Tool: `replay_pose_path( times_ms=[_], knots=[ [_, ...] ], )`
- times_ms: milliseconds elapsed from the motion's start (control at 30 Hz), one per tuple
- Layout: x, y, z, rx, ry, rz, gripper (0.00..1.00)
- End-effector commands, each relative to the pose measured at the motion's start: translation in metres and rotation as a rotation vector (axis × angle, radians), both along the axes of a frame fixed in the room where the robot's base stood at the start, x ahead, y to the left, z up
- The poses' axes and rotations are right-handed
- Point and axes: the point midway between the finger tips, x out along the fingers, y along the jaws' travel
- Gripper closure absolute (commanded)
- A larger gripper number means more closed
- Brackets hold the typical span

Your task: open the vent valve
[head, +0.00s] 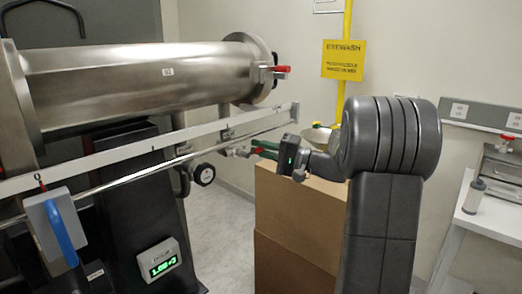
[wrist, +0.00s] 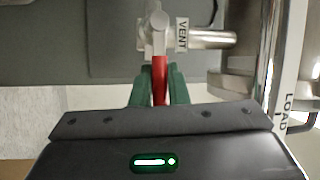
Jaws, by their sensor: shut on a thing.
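The vent valve (wrist: 158,38) is a metal valve on a short horizontal pipe, with a "VENT" label (wrist: 182,35) beside it. Its red lever (wrist: 160,82) points down in the wrist view, crosswise to the pipe. The green fingers of my gripper (wrist: 160,92) lie on both sides of the lever and are shut on it. In the head view my gripper (head: 264,149) reaches left to the small valve (head: 236,151) under the white rail. The fingers partly hide the lever there.
A steel cylinder chamber (head: 140,80) with a red-handled latch (head: 281,69) is above left. Cardboard boxes (head: 295,210) stand below my gripper.

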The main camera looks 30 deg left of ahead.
Motion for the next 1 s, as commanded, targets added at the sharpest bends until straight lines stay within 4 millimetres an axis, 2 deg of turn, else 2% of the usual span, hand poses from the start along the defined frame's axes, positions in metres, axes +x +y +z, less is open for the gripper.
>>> replay_pose_path(
  times_ms=[33,367,400,500,833,1000],
  knots=[
    [0.000,0.000,0.008,0.012,-0.012,-0.003,1.00],
    [0.000,0.000,0.010,0.013,-0.017,-0.003,1.00],
    [0.000,0.000,0.010,0.013,-0.017,-0.003,0.80],
    [0.001,0.000,0.009,0.013,-0.015,-0.003,0.65],
    [0.001,-0.001,0.005,0.006,-0.010,-0.002,0.65],
    [0.005,-0.018,0.000,0.005,-0.010,-0.005,0.65]
  ],
)
